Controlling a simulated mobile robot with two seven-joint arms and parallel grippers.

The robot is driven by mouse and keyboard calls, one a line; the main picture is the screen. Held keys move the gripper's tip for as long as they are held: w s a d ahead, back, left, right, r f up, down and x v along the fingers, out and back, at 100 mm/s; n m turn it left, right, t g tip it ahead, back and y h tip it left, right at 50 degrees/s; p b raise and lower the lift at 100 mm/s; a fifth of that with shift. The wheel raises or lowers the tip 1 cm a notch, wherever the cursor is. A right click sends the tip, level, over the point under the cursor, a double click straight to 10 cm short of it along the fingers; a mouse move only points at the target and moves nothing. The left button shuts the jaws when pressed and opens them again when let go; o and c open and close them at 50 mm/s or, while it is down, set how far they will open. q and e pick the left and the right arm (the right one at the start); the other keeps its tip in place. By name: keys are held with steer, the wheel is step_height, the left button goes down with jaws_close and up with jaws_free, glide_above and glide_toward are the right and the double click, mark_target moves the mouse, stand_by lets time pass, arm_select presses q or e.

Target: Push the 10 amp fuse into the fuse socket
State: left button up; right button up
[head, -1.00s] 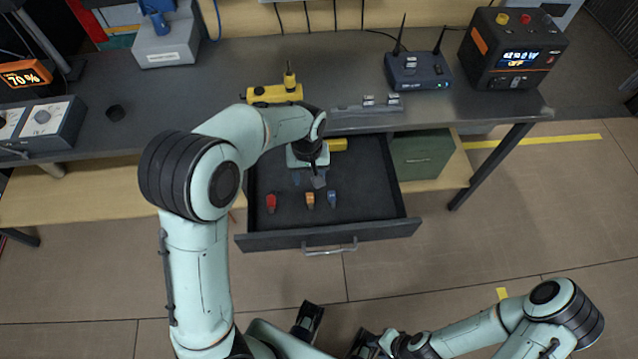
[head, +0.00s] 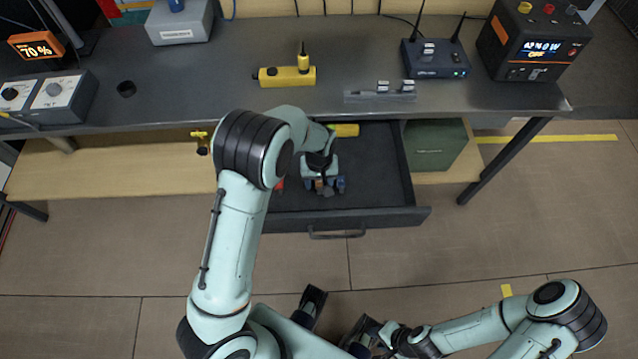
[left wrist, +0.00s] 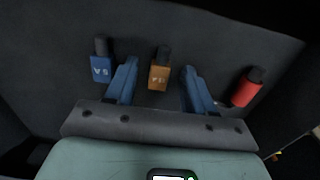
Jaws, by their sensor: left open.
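The blue one's upside-down marking looks like 5A; the orange marking is too small to read surely, and no marking shows on the red. My left gripper (head: 323,184) is open over the drawer. In the left wrist view its blue fingers (left wrist: 159,67) stand on either side of the orange fuse, with gaps. The red (head: 281,185) and blue (head: 341,184) fuses flank it. A grey strip (head: 360,97) on the bench may hold the socket; I cannot tell.
The drawer's front wall (head: 385,220) faces me. A yellow block (head: 287,77), a router (head: 436,62) and a black power unit (head: 525,50) stand on the bench. A green box (head: 434,145) is right of the drawer.

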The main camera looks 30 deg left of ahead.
arm_select(q)
steer(key=shift+f, duration=0.15)
jaws_close()
